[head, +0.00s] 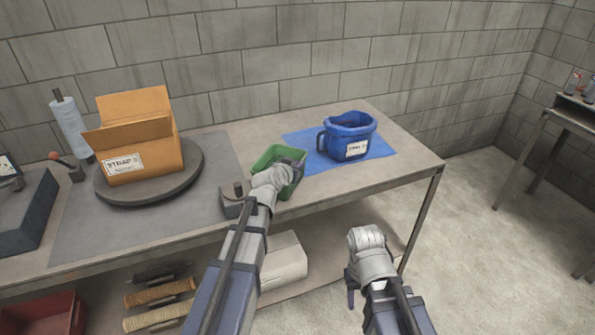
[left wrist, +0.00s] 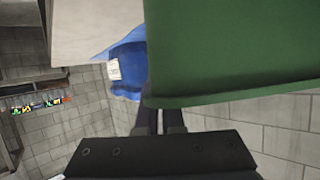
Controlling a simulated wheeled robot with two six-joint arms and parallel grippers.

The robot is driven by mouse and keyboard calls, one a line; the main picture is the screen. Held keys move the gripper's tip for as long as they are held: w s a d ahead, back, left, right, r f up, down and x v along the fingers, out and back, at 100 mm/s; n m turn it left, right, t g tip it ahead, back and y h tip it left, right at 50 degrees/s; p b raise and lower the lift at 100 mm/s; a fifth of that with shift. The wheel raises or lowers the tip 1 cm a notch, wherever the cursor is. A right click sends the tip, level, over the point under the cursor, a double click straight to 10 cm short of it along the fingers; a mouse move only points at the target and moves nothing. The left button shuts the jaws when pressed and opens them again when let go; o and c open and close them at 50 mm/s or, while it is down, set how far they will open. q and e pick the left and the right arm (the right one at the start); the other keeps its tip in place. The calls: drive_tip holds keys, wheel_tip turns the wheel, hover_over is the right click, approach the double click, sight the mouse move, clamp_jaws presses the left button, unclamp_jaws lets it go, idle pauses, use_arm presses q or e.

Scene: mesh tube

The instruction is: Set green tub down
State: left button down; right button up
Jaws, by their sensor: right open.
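The green tub (head: 292,186) is at the front part of the table, left of the blue mat; whether its base touches the tabletop I cannot tell. My left gripper (head: 294,160) reaches over it from the front, its fingers partly hidden. In the left wrist view the tub's green wall (left wrist: 235,50) fills the upper right. The dark fingers (left wrist: 160,121) are close together at its edge and run behind it, so the jaws look shut on it. My right gripper (head: 366,236) is open, in front of the table and away from the tub.
A blue pot (head: 336,141) with a handle and label stands on the blue mat (head: 309,153). An orange box (head: 155,155) sits on a dark round turntable (head: 190,178) at left. A small grey block (head: 233,205) stands by the table's front edge, beside my left arm.

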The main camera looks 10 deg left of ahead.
use_arm(q)
drive_tip(key=shift+f, duration=0.2)
drive_tip(key=c, duration=1.4)
unclamp_jaws()
drive_tip(key=shift+r, duration=0.1)
drive_tip(key=o, duration=0.3)
drive_tip(key=shift+o, duration=0.2)
